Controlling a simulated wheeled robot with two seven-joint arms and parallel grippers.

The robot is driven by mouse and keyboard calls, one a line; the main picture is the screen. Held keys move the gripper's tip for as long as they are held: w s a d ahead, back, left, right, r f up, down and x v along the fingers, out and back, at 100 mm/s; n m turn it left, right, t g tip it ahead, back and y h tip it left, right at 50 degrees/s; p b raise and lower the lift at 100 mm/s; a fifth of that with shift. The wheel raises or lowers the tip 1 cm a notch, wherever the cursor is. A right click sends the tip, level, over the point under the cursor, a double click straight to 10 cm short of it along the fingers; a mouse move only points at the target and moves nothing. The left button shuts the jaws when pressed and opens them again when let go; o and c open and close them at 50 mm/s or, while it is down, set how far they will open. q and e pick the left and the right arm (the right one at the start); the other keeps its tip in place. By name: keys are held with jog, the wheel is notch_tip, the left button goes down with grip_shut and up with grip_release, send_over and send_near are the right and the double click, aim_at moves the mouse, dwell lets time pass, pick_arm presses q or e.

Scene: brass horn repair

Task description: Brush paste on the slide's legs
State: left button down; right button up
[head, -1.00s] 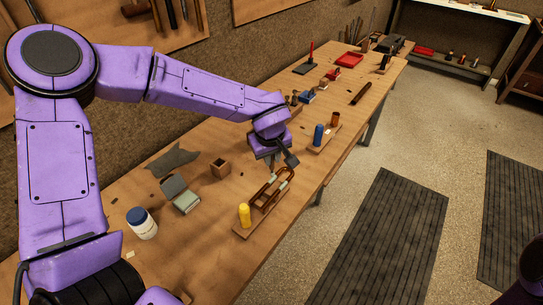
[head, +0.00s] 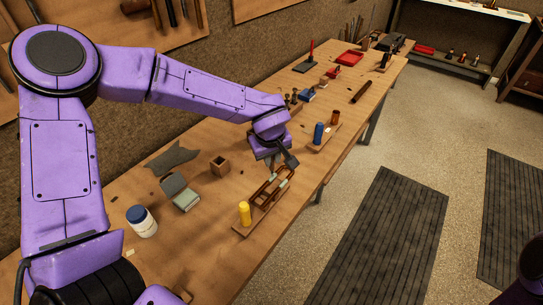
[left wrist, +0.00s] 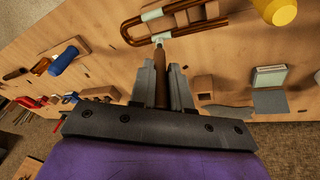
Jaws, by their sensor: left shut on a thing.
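The slide (left wrist: 203,26) is a copper-brown U-shaped tube with two legs and pale bands, at the top of the left wrist view. In the head view it lies on a wooden holder (head: 241,231) near the table's front edge. My left gripper (head: 289,161) is just above the slide's far end. In the left wrist view it is shut on a brush with a brown handle (left wrist: 162,88). The brush's pale tip (left wrist: 160,39) is at the nearer leg; whether it touches is hard to tell. My right gripper is out of view.
An open grey-green tin (head: 186,201), a white jar with a blue lid (head: 146,227) and a small wooden box (head: 219,167) stand to the left.

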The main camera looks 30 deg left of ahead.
pick_arm(q)
jog(key=shift+s+p, duration=0.1)
jog(key=shift+p, duration=0.45)
dwell(1.6)
notch_tip(320, 180, up, 7)
jog(key=p, duration=0.9)
jog(key=shift+r, duration=0.1)
